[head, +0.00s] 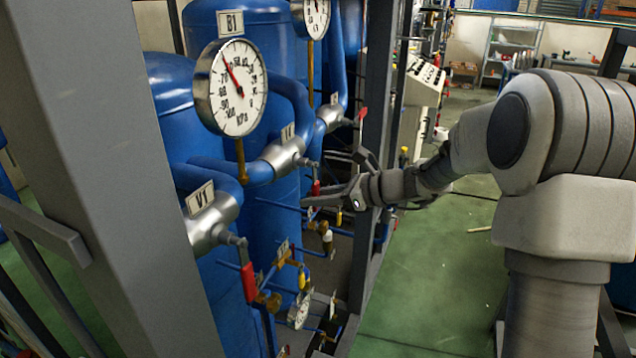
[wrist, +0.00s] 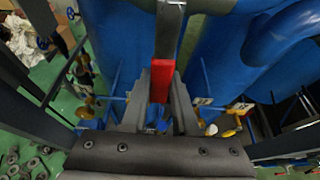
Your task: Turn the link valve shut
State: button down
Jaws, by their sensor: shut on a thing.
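The link valve is a silver valve body (head: 284,153) on the blue pipe, with a small tag that seems to read "LK" above it. Its red-tipped lever (head: 316,188) hangs down from the stem in the head view. My gripper (head: 318,182) reaches in from the right and is shut on this lever. In the wrist view the lever's red grip (wrist: 162,78) lies between my two grey fingers, and its grey metal shank (wrist: 169,35) runs up beyond them. The fingers partly hide the grip.
The V1 valve (head: 212,222) with its red handle (head: 248,282) is nearer, at lower left. A round gauge (head: 230,88) stands above the pipe. Another red-handled valve (head: 328,117) is behind. A grey frame post (head: 372,150) stands close beside my gripper. Green floor (head: 440,270) is open at right.

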jog(key=shift+s+m+p, duration=0.25)
jog(key=shift+m+p, duration=0.05)
jog(key=shift+a, duration=0.1)
jog(key=c, duration=0.7)
grip_release()
jog(key=b+v, duration=0.2)
jog(key=v, duration=1.5)
jog(key=shift+d+r, duration=0.25)
